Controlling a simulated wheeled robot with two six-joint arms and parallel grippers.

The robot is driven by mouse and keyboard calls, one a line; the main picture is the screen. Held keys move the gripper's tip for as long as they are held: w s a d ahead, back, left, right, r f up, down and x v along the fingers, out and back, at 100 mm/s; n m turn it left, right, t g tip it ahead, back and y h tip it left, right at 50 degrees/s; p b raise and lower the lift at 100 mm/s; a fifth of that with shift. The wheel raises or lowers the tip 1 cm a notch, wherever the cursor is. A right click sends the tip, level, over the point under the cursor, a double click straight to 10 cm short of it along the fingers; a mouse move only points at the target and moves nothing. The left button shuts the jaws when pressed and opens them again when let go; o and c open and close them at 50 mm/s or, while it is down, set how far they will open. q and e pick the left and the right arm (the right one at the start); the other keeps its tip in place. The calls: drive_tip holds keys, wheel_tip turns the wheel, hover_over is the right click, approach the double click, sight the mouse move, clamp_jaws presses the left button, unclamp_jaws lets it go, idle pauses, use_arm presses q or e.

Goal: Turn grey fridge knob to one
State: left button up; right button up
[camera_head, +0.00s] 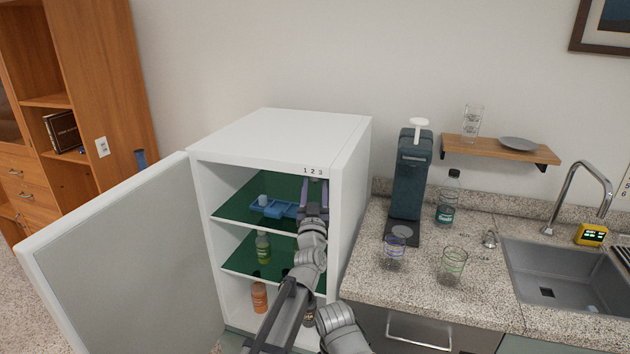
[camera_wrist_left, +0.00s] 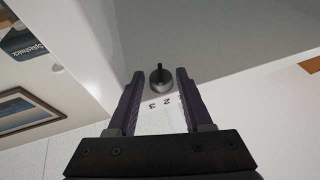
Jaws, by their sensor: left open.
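The white fridge (camera_head: 275,138) stands with its door open, and the digits 1 2 3 (camera_head: 313,171) are printed on its top front edge. My left gripper (camera_head: 313,186) is open just below these digits, and it hides the knob in the head view. In the left wrist view the round grey knob (camera_wrist_left: 160,80) with a dark pointer shows between the two open fingertips of the gripper (camera_wrist_left: 160,74). Gaps show on both sides of the knob, so the fingers are around it but not shut on it. The digits (camera_wrist_left: 161,103) also show there, upside down. My right gripper is not in view.
The open fridge door (camera_head: 120,260) stands out to the left. The stone counter (camera_head: 370,270) with glasses and a sink (camera_head: 570,275) lies to the right.

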use_arm(q)
drive_tip(key=shift+w+r, duration=0.2)
drive_tip(key=shift+w, duration=0.3)
clamp_jaws()
